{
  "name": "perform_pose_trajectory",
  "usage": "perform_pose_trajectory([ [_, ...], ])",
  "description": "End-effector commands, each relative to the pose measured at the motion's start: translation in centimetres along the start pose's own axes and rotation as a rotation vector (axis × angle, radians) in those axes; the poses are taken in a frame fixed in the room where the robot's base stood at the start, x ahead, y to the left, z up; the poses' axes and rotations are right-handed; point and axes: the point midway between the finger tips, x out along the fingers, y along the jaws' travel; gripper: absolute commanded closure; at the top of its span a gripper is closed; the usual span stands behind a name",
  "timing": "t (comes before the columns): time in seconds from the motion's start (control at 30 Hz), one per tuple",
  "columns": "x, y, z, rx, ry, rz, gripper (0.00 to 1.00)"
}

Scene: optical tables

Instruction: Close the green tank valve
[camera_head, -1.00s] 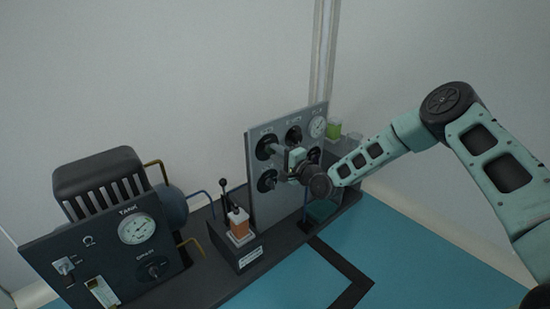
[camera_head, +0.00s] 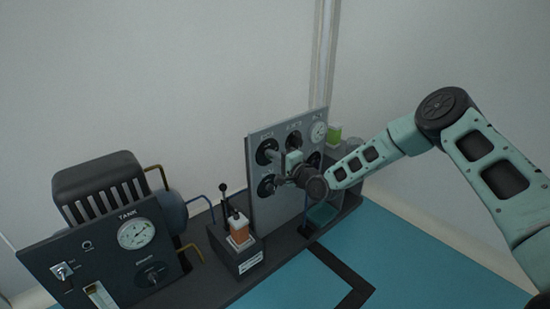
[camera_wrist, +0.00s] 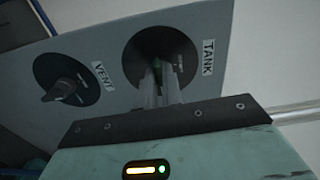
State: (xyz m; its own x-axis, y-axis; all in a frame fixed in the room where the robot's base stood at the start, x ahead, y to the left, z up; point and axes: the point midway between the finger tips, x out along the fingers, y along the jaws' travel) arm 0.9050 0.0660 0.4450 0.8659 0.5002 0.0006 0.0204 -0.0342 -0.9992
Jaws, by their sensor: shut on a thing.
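The green tank valve (camera_wrist: 157,64) shows in the wrist view as a small green knob part on a dark round dial, beside the label TANK. My gripper (camera_wrist: 159,88) is in front of this dial with its fingers shut on the valve handle, and the fingers hide most of it. In the head view my gripper (camera_head: 283,167) is at the upright grey valve panel (camera_head: 257,210), and the arm comes in from the right. The gripper covers part of the panel, and the valve itself cannot be made out there.
A dark VENT knob (camera_wrist: 68,90) sits to the left in the wrist view. A pressure gauge (camera_head: 318,131) is at the panel's upper right. A block with an orange-and-white piece (camera_head: 239,230) and a lever stands left of the panel. The TANK gauge unit (camera_head: 135,233) is further left.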

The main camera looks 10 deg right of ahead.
Motion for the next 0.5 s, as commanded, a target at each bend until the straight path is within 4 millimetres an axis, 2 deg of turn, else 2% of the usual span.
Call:
perform_pose_trajectory([
  [0.27, -0.01, -0.13, 0.03, -0.171, -0.001, 0.001, 1.0],
  [0.5, -0.02, -0.15, -0.02, -0.394, 0.0, 0.001, 1.0],
])
